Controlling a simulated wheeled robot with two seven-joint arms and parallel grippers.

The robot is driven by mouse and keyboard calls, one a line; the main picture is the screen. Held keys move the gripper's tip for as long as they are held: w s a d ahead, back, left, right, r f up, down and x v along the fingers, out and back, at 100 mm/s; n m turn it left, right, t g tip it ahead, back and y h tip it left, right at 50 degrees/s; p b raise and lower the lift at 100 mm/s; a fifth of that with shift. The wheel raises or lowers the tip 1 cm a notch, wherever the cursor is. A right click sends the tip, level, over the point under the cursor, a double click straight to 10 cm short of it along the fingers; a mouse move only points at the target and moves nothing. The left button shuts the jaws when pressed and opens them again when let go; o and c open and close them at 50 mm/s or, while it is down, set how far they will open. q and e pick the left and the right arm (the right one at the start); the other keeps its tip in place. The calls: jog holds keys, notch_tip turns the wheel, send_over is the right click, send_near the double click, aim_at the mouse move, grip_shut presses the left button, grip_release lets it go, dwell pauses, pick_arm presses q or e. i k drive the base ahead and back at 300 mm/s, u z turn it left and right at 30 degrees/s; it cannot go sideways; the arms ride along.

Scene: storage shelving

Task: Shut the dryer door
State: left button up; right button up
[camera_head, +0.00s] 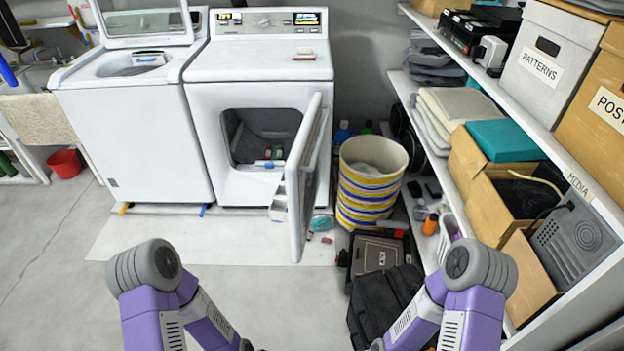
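The dryer (225,70) is the white front-loading machine at the back centre. Its door (307,180) stands wide open, hinged on the right side of the opening and swung out towards me. The dark drum opening (262,137) is exposed, with a few small items at its lower lip. Purple and grey links of my two arms show at the bottom left and bottom right, well short of the door. Neither gripper can be seen.
A top-loading washer (140,120) with raised lid stands left of the dryer. A striped basket (368,185) stands close to the door's right. Black cases (385,305) lie on the floor at front right. Loaded shelves (560,150) line the right.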

aim_at(294, 202)
jog(key=k, duration=0.6)
jog(key=u, duration=0.6)
jog(key=i, duration=1.75)
jog(key=z, duration=0.65)
